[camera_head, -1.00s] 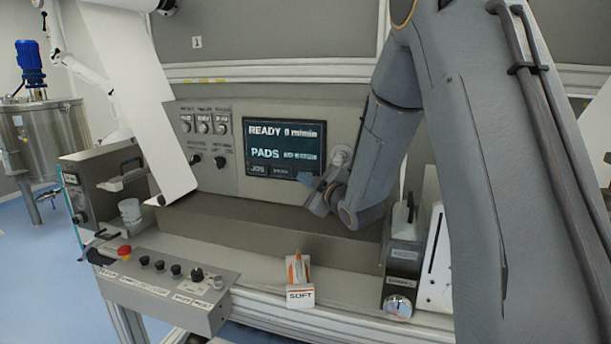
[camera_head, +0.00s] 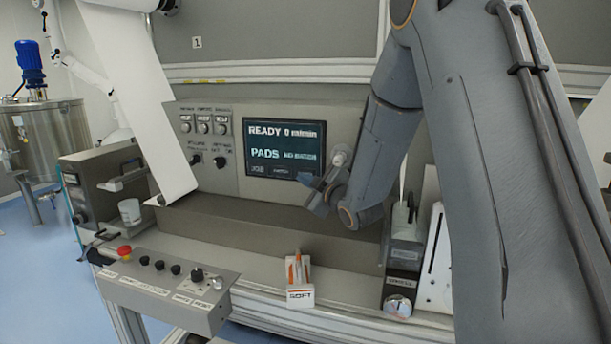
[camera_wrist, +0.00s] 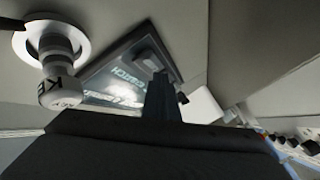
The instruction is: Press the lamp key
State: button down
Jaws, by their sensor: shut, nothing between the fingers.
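The dark screen (camera_head: 284,148) on the grey machine front shows "READY", "PADS" and small dark keys along its bottom edge. One bottom key (camera_head: 258,169) seems to read "JOB". I cannot make out which key is the lamp key. My gripper (camera_head: 307,181) is shut and empty near the screen's lower right corner; I cannot tell whether it touches. In the wrist view my fingers (camera_wrist: 162,95) point toward the screen (camera_wrist: 125,80) and hide part of it. A white, round-ended knob (camera_wrist: 60,80) with partly readable lettering sits in a pale ring beside the screen.
Knobs and switches (camera_head: 203,125) stand left of the screen. A sloped console (camera_head: 165,285) with a red button (camera_head: 124,251) is at the front left. A small box marked "SOFT" (camera_head: 300,297) stands on the ledge. A grey device (camera_head: 402,280) stands at the right.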

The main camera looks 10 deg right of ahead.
jog(key=shift+w, duration=0.1)
dwell(0.6)
jog(key=shift+w+d, duration=0.2)
jog(key=shift+w, duration=0.05)
jog(key=shift+w+d+b, duration=0.25)
jog(key=shift+w+b, duration=0.2)
dwell(0.9)
jog(key=shift+s, duration=0.1)
dwell(0.4)
jog(key=shift+s+a, duration=0.5)
jog(key=shift+s, duration=0.2)
jog(key=s+a, duration=0.1)
jog(key=s, duration=0.1)
jog(key=s+a, duration=0.1)
jog(key=s, duration=0.1)
jog(key=shift+s+a, duration=0.15)
jog(key=shift+a, duration=0.05)
dwell(0.6)
